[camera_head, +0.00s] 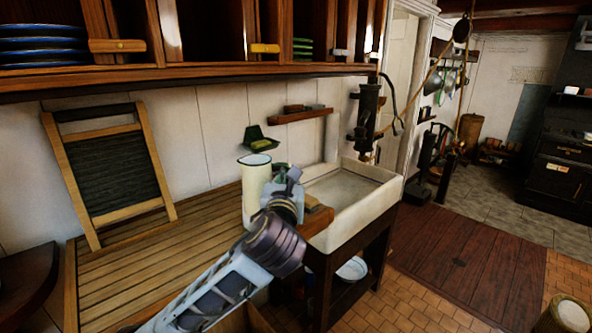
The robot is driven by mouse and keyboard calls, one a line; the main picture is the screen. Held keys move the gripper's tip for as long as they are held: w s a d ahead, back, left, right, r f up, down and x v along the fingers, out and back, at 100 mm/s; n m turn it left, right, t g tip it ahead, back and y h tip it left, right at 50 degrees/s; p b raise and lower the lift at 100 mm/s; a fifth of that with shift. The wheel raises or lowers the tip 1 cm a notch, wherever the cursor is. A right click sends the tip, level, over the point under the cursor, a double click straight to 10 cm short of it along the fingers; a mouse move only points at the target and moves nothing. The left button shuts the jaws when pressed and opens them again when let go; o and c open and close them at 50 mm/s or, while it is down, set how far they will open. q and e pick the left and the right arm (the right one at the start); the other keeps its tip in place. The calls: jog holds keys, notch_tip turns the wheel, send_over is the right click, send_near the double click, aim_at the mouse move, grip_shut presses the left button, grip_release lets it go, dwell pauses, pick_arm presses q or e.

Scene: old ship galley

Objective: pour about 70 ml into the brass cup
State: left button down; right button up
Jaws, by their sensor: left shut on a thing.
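The jug's inside is too small to show any liquid level. I cannot make out a brass cup. My right gripper is out of view.
A pale stone sink (345,188) stands right of the jug, with a dark hand pump (367,115) above it. A washboard (112,165) leans on the wall at left. A green soap dish (260,140) hangs behind. The plate shelf (200,75) overhangs the board.

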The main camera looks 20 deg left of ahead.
pick_arm(q)
jog(key=s+f, duration=0.2)
jog(key=f, duration=0.5)
jog(key=s+a+f, duration=0.1)
jog(key=s+f, duration=0.2)
jog(key=f, duration=0.4)
jog(key=shift+s+a+y, duration=0.2)
jog(key=shift+s+y, duration=0.1)
jog(key=shift+w+d+r, duration=0.1)
dwell(0.5)
